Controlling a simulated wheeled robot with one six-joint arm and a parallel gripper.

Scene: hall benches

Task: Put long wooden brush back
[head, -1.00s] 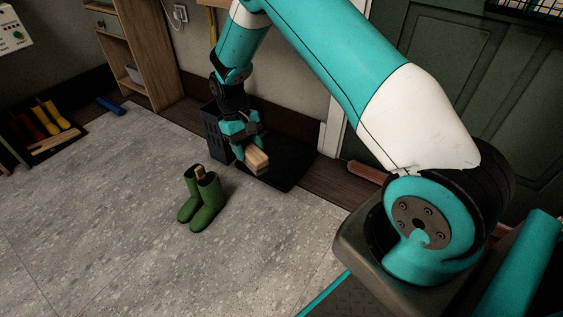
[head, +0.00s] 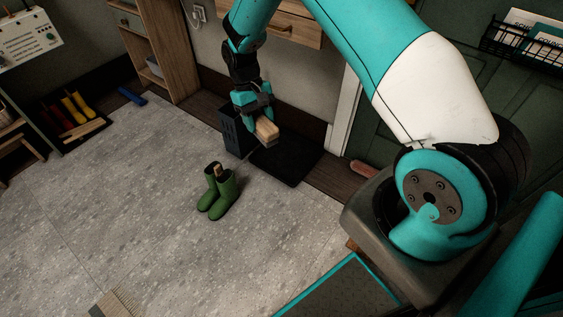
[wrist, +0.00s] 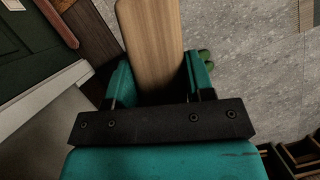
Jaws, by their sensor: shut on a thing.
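My gripper (head: 262,112) is shut on a wooden brush (head: 267,131), a light block in the head view. In the wrist view the brush (wrist: 153,40) is a long pale wooden piece between the two teal fingers and points away from the gripper. The gripper holds it in the air over or near a black mat (head: 288,160) by the wall; the exact height is hard to tell. A dark bin (head: 232,136) stands just left of the gripper and is partly hidden by it.
Green boots (head: 217,190) stand on the grey floor in front of the mat. A black tray (head: 80,137) with yellow and red boots lies at the left, near a blue object (head: 131,96). A wooden shelf (head: 160,50) stands at the back. A brown-red object (head: 362,169) lies by the door.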

